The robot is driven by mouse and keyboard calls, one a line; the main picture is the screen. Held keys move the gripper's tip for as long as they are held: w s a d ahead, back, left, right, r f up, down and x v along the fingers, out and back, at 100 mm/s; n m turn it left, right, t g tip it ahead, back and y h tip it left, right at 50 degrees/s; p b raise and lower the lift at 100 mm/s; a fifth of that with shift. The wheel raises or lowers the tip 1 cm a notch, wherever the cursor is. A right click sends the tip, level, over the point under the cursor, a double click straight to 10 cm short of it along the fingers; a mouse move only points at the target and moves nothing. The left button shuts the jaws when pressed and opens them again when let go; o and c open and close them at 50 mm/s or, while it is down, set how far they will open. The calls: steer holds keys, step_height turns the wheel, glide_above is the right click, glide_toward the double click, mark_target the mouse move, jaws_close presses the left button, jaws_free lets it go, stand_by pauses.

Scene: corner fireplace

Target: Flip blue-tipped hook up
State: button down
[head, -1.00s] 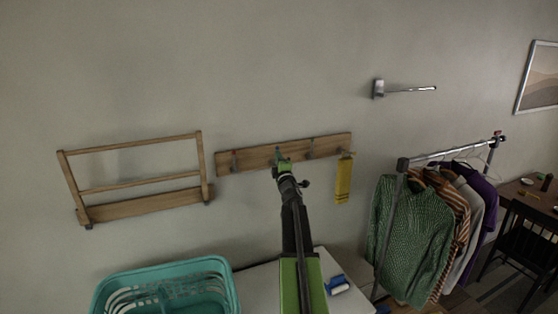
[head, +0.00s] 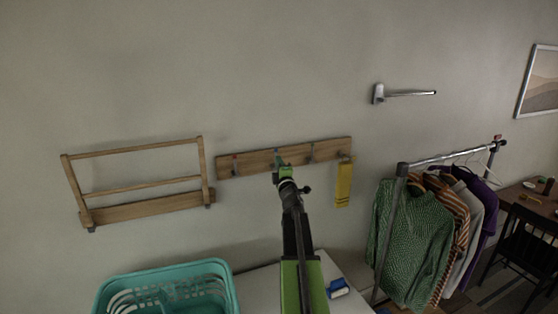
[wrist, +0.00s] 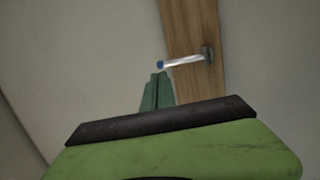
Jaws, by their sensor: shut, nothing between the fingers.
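A wooden hook rail (head: 258,162) is fixed to the wall in the head view and carries several small hooks. In the wrist view the rail (wrist: 190,25) runs up the picture, and the blue-tipped hook (wrist: 185,61) sticks out from its mount on the rail towards the left, its blue end above the fingertips.
A yellow strip (head: 343,185) hangs at the rail's right end. A wooden folding rack (head: 140,208) is on the wall at left. Below are a teal basket (head: 228,275) and a white surface (head: 258,285) with a blue object (head: 338,289). A clothes rack (head: 402,180) stands at right.

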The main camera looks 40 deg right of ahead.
steer(key=s+r+v, duration=0.1)
steer(key=r+v, duration=0.1)
steer(key=v, duration=0.7)
steer(key=w+a+f+m+g+y, duration=0.2)
steer(key=w+a+f+m+g, duration=0.2)
steer(key=a+f, duration=0.65)
steer(key=w+a+f+m+g+y, duration=0.2)
steer(key=w+a+f+m+g, duration=0.25)
steer(key=a+f, duration=0.6)
steer(key=s+a+f+m+g+y, duration=0.1)
steer(key=s+a+f+g+y, duration=0.3)
steer(key=a, duration=0.8)
steer(key=s+a+f+m+g+y, duration=0.1)
steer(key=s+a, duration=0.4)
steer(key=a, duration=0.6)
steer(key=s+a+f+g+y, duration=0.25)
steer(key=s+a, duration=0.25)
steer(key=a, duration=0.7)
step_height(320, 180, down, 20)
steer(key=s+g+b, duration=0.1)
steer(key=s+b, duration=0.1)
steer(key=b, duration=1.7)
steer(key=shift+s, duration=0.2)
steer(key=shift+d, duration=0.15)
